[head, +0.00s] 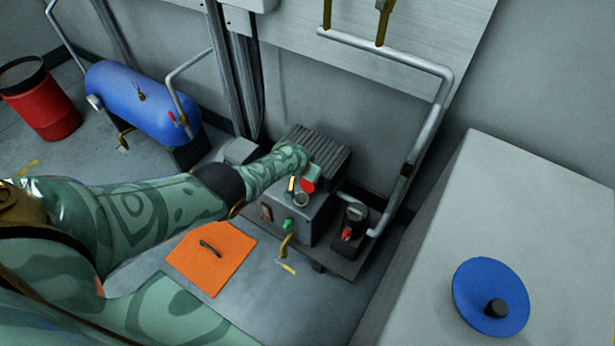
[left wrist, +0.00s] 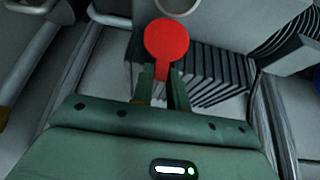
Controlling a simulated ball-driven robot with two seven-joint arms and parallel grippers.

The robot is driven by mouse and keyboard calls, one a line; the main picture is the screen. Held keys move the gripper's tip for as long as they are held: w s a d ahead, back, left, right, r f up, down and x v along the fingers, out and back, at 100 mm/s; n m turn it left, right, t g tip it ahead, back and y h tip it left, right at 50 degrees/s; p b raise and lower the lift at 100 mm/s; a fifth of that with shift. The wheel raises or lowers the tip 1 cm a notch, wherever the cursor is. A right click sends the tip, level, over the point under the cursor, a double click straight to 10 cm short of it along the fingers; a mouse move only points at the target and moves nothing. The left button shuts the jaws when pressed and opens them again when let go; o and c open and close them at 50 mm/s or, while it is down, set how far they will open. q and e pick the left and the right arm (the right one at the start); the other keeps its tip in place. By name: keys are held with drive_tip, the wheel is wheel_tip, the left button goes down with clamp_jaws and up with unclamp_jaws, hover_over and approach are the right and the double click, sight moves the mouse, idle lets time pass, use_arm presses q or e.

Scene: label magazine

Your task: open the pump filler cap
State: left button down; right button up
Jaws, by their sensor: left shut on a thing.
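The pump (head: 310,223) is a dark grey box with a finned top behind it, low on the floor near the wall. The red filler cap (head: 308,186) is a round disc at the top of the box. In the left wrist view the cap (left wrist: 166,38) faces the camera, with a narrow red tab running down between my fingers. My left gripper (left wrist: 162,78) is shut on that tab. A pale round ring (head: 301,199) sits just beside the cap; I cannot tell if it is the filler opening. My right gripper is not in view.
An orange panel (head: 212,257) with a black handle lies left of the pump. A small dark unit with a red part (head: 347,234) stands at its right. A grey pipe (head: 420,140) rises behind. A pale block with a blue disc (head: 470,290) fills the right.

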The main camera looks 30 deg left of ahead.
use_arm(q)
drive_tip(key=shift+w+r+b, duration=0.1)
drive_tip(key=shift+w+b, duration=0.4)
drive_tip(key=shift+w, duration=0.35)
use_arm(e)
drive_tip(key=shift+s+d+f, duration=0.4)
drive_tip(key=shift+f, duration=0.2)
use_arm(q)
drive_tip(key=shift+w+r, duration=0.1)
drive_tip(key=shift+w, duration=0.05)
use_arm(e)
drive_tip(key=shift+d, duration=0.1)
use_arm(q)
drive_tip(key=c, duration=1.4)
unclamp_jaws()
drive_tip(key=shift+o, duration=0.2)
drive_tip(key=shift+f, duration=0.2)
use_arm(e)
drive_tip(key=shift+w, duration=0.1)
